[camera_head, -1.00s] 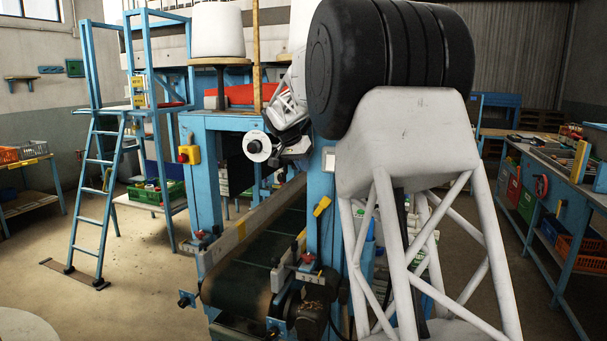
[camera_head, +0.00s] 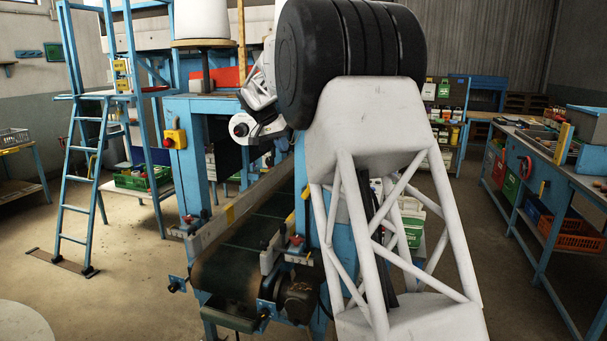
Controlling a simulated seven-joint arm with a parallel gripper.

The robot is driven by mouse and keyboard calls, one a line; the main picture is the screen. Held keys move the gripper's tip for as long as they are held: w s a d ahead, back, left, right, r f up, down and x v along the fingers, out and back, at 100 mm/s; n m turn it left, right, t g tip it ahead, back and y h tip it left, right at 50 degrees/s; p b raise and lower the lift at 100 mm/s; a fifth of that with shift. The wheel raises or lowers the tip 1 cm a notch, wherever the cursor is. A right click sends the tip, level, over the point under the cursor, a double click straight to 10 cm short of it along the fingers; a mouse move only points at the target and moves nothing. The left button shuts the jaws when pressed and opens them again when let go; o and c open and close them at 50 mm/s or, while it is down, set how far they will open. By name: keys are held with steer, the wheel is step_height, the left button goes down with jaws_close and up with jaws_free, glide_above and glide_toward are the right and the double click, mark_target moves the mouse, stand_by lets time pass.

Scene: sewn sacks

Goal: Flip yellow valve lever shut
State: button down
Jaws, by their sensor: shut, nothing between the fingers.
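A small yellow piece (camera_head: 290,217), possibly the valve lever, shows at the left side of the blue post (camera_head: 308,200) on the near machine. It is partly hidden by the post, and I cannot tell its angle. My arm's white truss and black drum joint fill the middle of the view. My wrist, a pale round part with a dark centre, hangs left of the drum, by the top of the machine. My gripper's fingers do not show; they seem hidden behind the arm and post. No contact with the yellow piece is visible.
A conveyor belt (camera_head: 240,245) with side rails runs below the wrist. A yellow box with a red button (camera_head: 175,138) is on the left machine post. A blue ladder (camera_head: 80,185) stands at left, a workbench (camera_head: 545,150) at right.

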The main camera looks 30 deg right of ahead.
steer(key=shift+f, duration=0.1)
stand_by(0.3)
steer(key=s+d+x, duration=0.1)
steer(key=s+x, duration=0.1)
steer(key=x, duration=1)
steer(key=shift+s+d, duration=0.25)
steer(key=shift+d, duration=0.05)
steer(key=shift+s+d+f, duration=0.3)
steer(key=shift+s+d, duration=0.5)
steer(key=shift+w+a, duration=0.15)
